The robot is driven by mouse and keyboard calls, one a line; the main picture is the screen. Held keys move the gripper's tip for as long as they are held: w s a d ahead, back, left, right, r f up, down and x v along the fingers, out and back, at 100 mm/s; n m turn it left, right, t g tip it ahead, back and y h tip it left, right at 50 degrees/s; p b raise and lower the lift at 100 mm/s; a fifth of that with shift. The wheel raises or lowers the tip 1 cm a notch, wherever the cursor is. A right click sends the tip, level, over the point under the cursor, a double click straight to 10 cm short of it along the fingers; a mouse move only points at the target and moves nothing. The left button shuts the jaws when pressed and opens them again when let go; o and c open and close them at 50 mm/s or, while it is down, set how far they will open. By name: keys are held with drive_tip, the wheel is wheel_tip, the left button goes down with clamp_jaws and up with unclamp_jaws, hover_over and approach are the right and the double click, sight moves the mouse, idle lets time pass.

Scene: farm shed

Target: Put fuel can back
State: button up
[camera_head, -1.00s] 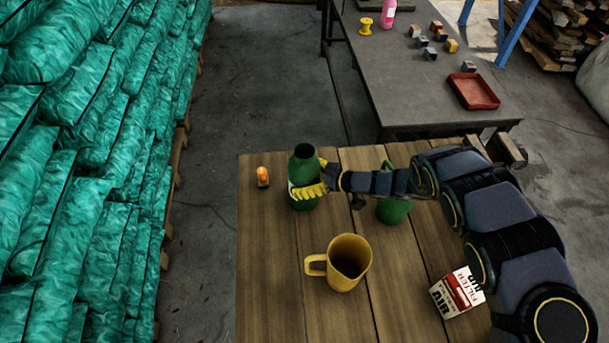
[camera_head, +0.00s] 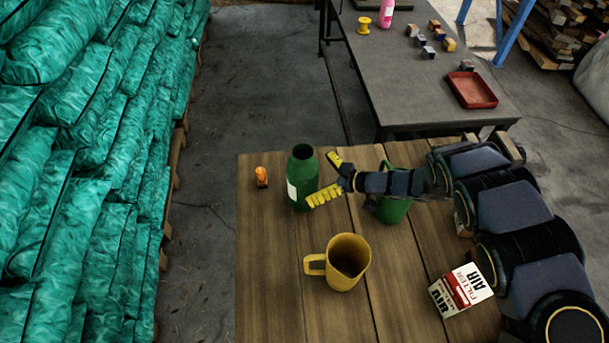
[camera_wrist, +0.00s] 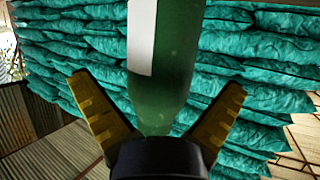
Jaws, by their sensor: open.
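A green bottle-shaped can (camera_head: 303,172) with a white label stands upright at the far left of the wooden table. My gripper (camera_head: 324,181), with yellow fingers, is open just to its right. In the wrist view the green can (camera_wrist: 165,60) stands beyond and between the spread fingers of my gripper (camera_wrist: 158,90), with its label at upper left. A second green container (camera_head: 393,210) is partly hidden behind my arm. I cannot tell for sure which green item is the fuel can. A yellow jug (camera_head: 348,262) stands mid-table.
The wooden table (camera_head: 265,270) also holds a small orange-topped item (camera_head: 261,177) and an air filter box (camera_head: 461,290). A grey table (camera_head: 405,80) behind carries a red tray (camera_head: 472,90) and small blocks. Stacked teal sacks (camera_head: 80,180) line the left. The table's front left is clear.

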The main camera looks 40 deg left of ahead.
sight(313, 157)
wheel_tip(313, 157, up, 7)
drive_tip(key=shift+a+f, duration=0.1)
drive_tip(key=shift+a, duration=0.05)
